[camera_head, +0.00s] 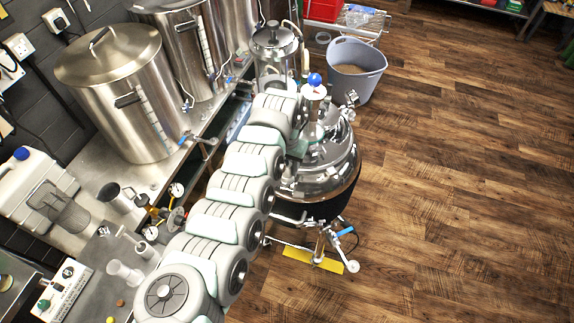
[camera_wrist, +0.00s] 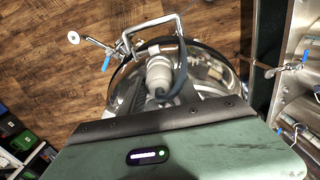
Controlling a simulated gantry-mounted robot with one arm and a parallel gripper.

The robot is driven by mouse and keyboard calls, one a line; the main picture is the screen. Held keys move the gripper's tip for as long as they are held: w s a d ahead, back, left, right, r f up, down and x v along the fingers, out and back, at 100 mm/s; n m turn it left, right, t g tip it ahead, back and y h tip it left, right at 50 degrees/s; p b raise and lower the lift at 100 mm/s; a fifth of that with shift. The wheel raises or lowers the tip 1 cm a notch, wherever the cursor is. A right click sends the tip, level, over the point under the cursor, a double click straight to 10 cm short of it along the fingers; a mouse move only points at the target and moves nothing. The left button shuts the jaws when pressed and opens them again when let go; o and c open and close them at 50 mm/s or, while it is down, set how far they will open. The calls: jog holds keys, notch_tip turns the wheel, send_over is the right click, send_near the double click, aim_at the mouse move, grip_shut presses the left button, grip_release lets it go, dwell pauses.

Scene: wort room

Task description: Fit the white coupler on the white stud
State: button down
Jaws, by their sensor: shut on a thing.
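My gripper (camera_wrist: 161,92) is shut on a pale, stepped cylindrical piece, which I take to be the white coupler (camera_wrist: 158,71), in the wrist view. A dark hose curves beside this piece. It sits over the shiny domed lid of a steel vessel (camera_head: 340,165). In the head view my arm and the fittings above the lid hide most of the grip. I cannot make out the white stud, nor tell whether the coupler touches it.
A blue-topped fitting (camera_head: 313,88) rises above the lid. A grey bucket (camera_head: 357,85) stands behind the vessel. Tall steel pots (camera_head: 120,95) line the bench at left. A yellow-based stand (camera_head: 314,261) is at the vessel's foot. The wooden floor at right is clear.

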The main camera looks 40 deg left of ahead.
aim_at(287, 164)
jog(key=c, duration=1.1)
grip_release()
jog(key=shift+c, duration=0.2)
jog(key=shift+r+p, duration=2.2)
jog(key=shift+r, duration=0.5)
jog(key=shift+r+p, duration=1.5)
jog(key=shift+r, duration=1.3)
